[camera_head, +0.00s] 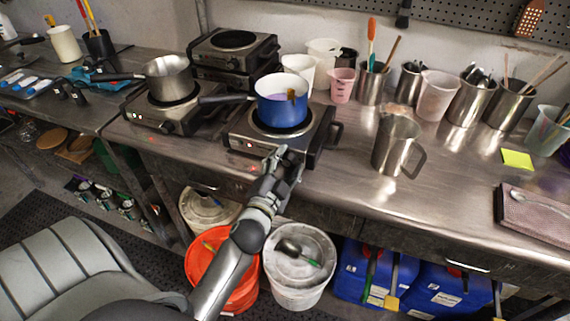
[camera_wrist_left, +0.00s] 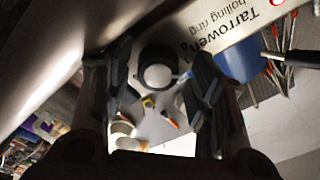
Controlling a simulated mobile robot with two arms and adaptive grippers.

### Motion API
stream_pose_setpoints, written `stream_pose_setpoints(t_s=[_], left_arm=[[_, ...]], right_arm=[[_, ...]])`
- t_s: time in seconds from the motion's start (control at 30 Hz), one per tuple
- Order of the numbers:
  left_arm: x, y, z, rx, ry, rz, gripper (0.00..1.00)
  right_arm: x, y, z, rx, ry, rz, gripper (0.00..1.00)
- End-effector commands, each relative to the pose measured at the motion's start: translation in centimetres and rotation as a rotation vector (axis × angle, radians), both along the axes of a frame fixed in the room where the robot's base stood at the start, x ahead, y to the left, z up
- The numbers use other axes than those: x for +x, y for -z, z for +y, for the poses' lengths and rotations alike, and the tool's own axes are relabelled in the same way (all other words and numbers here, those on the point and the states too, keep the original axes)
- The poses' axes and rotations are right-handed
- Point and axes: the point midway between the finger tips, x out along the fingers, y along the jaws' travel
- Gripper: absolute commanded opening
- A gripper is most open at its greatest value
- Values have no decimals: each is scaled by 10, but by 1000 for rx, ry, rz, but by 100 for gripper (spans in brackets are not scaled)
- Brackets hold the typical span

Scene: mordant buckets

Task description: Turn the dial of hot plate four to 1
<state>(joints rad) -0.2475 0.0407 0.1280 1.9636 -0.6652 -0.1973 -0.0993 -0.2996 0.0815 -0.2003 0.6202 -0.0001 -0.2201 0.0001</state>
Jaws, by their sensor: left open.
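A hot plate (camera_head: 238,141) stands at the front edge of the steel bench with a blue pot (camera_head: 281,104) on its ring. No number four is readable on it. My left gripper (camera_head: 283,156) is at its front face, and its arm hides part of that face in the head view. In the left wrist view, a round dark dial (camera_wrist_left: 158,70) with a pale face sits between the two open fingers, beside a panel lettered "Tarrowen boiling ring" (camera_wrist_left: 222,32). I see no clear contact between fingers and dial. The dial's setting is unreadable. My right gripper is out of view.
A second hot plate (camera_head: 178,118) with a steel pan (camera_head: 168,80) stands to the left. Stacked hot plates (camera_head: 232,58) are behind. A steel jug (camera_head: 395,145) stands to the right. An orange bucket (camera_head: 202,266) and a white bucket (camera_head: 300,285) are below the bench edge.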

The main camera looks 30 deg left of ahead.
Motion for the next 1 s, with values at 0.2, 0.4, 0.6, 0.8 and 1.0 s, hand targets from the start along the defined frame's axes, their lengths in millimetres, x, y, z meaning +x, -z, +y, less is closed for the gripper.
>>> stream_pose_setpoints(t_s=[0.2,0.4,0.6,0.8,1.0], left_arm=[[-1,5,-1,-23,0,3,54],[-1,7,-1,-186,1,-36,54],[0,7,0,-448,1,-102,54],[-16,6,-4,-623,1,-139,54],[-54,6,-13,-619,0,-139,54]], right_arm=[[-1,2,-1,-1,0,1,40],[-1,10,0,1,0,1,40],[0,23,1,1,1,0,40],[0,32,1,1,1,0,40],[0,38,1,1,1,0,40]])
